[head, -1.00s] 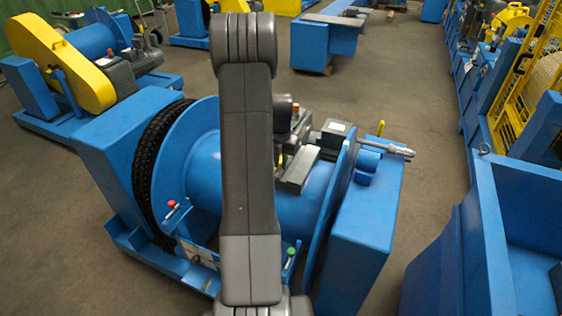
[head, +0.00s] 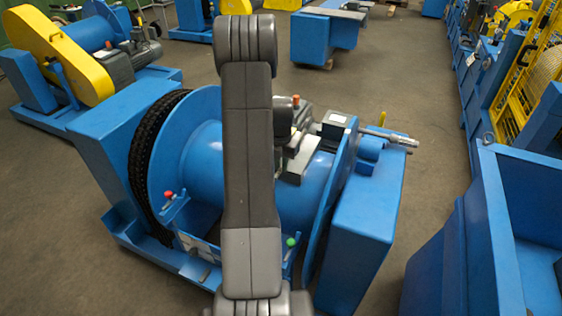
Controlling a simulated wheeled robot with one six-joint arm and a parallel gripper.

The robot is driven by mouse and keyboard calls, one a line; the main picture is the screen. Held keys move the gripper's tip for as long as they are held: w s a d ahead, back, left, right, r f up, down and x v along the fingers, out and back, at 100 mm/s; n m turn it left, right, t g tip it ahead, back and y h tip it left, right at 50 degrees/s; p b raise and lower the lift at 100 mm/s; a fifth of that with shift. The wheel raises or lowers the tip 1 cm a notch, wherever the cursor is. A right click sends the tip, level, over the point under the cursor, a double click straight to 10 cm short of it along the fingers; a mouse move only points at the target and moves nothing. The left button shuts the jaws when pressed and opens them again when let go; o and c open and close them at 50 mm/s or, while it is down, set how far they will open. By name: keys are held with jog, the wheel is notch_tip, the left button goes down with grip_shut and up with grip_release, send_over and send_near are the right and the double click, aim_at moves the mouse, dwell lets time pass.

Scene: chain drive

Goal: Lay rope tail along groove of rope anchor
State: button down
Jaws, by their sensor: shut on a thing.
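A blue winch drum (head: 318,185) stands in front of me with a round flange at each side. My gripper (head: 299,148) is low over the top of the drum and partly hidden behind my own dark arm. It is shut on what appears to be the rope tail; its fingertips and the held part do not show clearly. A silvery rod-like piece (head: 392,137) sticks out to the right past the right flange. A blue block (head: 369,157) beside that flange may be the rope anchor; I cannot make out its groove.
A black chain (head: 150,165) runs around the left flange. A red knob (head: 168,194) and a green knob (head: 291,242) stand at the front of the frame. A blue bin (head: 520,185) is close at right. Bare floor lies between the winch and the bin.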

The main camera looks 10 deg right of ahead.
jog(key=shift+f+b, duration=0.45)
jog(key=shift+f, duration=0.25)
dwell(0.3)
jog(key=c, duration=1.3)
grip_release()
notch_tip(320, 180, up, 14)
jog(key=shift+f+b, duration=0.1)
jog(key=shift+b, duration=0.5)
notch_tip(320, 180, down, 14)
jog(key=shift+r+p, duration=0.15)
jog(key=shift+p, duration=0.6)
jog(key=shift+r, duration=0.35)
jog(key=shift+f, duration=0.15)
